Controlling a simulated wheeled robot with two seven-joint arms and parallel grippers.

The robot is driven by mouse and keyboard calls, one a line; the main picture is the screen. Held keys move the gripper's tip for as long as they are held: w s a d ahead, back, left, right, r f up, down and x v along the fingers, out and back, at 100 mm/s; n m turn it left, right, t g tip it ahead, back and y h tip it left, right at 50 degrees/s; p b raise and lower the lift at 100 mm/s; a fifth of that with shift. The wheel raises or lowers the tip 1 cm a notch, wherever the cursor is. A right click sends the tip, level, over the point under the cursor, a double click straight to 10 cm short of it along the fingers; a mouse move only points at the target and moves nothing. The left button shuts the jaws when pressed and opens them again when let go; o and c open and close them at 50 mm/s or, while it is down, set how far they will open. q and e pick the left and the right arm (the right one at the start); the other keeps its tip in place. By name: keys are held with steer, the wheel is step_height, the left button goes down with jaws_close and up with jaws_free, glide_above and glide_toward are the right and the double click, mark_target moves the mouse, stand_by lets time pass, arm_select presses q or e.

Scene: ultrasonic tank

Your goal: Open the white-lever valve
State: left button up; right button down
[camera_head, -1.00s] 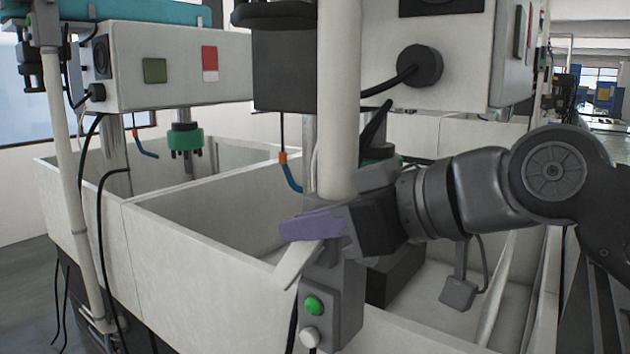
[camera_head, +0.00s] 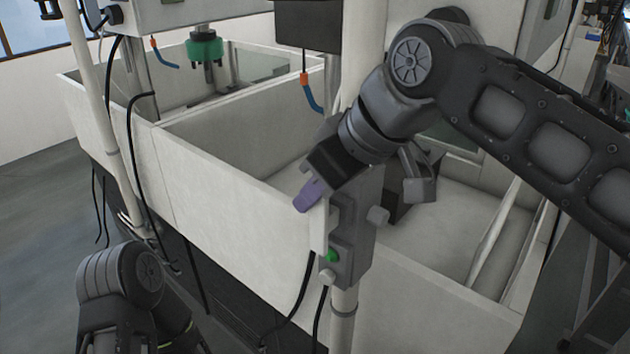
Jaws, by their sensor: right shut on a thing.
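My right gripper (camera_head: 309,195), with purple fingertips, is at the grey valve and switch box on the tank's front corner. It is shut on the white lever (camera_head: 319,231), which hangs nearly straight down below the fingertips. The lever's upper end is hidden behind the fingers. The grey box (camera_head: 354,232) stands just right of the lever, with a green button (camera_head: 331,256) and a white knob (camera_head: 327,277) below it. My left arm shows at the bottom left, but its gripper is out of the picture.
The white tank wall (camera_head: 230,205) runs left of the lever. A white post (camera_head: 342,322) stands below the box, with black cables (camera_head: 300,300) hanging beside it. A second basin with a green fitting (camera_head: 205,50) lies at the back left. The floor (camera_head: 40,220) at left is clear.

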steer(key=c, duration=1.5)
jaws_free()
